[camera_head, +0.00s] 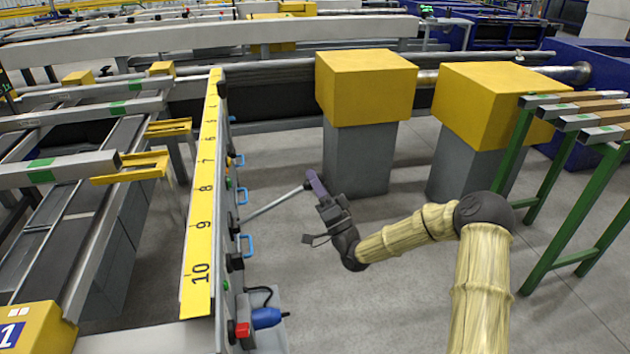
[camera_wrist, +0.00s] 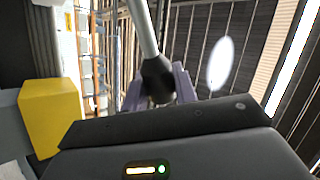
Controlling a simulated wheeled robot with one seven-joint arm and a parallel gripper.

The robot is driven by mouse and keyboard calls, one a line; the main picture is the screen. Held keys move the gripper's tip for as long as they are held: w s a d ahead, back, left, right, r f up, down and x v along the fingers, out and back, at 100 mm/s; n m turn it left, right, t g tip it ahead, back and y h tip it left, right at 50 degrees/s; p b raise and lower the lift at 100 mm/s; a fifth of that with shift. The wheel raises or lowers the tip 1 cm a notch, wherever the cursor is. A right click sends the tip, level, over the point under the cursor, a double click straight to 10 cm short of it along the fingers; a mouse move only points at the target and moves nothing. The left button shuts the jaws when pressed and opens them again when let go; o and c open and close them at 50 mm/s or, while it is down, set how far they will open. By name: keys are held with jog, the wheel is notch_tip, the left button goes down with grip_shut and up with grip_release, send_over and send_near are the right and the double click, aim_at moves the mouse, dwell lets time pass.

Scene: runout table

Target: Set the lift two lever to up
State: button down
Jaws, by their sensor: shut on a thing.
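A lever (camera_head: 275,205) with a long grey rod sticks out from the side of the panel under the yellow numbered strip. Its rod runs to the right and slants upward in the head view. My gripper (camera_head: 315,183), with purple fingers, is at the rod's outer end. In the wrist view the lever's dark round knob (camera_wrist: 157,75) sits between the two purple fingers, which are shut on it. The pale rod runs up from the knob. I cannot read a label that names this lever, and its base at the panel is small and unclear.
The yellow strip (camera_head: 201,215) carries numbers along the panel top. Blue handles (camera_head: 247,245), a red button (camera_head: 243,330) and a blue plug (camera_head: 266,318) are on the panel side. Yellow-topped grey posts (camera_head: 366,85) stand behind my gripper. A green-legged rack (camera_head: 560,230) is at right.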

jog(key=shift+d+f, duration=0.1)
jog(key=c, duration=1.1)
grip_release()
jog(key=p+v, duration=0.1)
jog(key=v, duration=1.6)
jog(key=shift+s+f+p, duration=0.1)
jog(key=shift+s+p, duration=0.05)
jog(key=shift+p, duration=0.25)
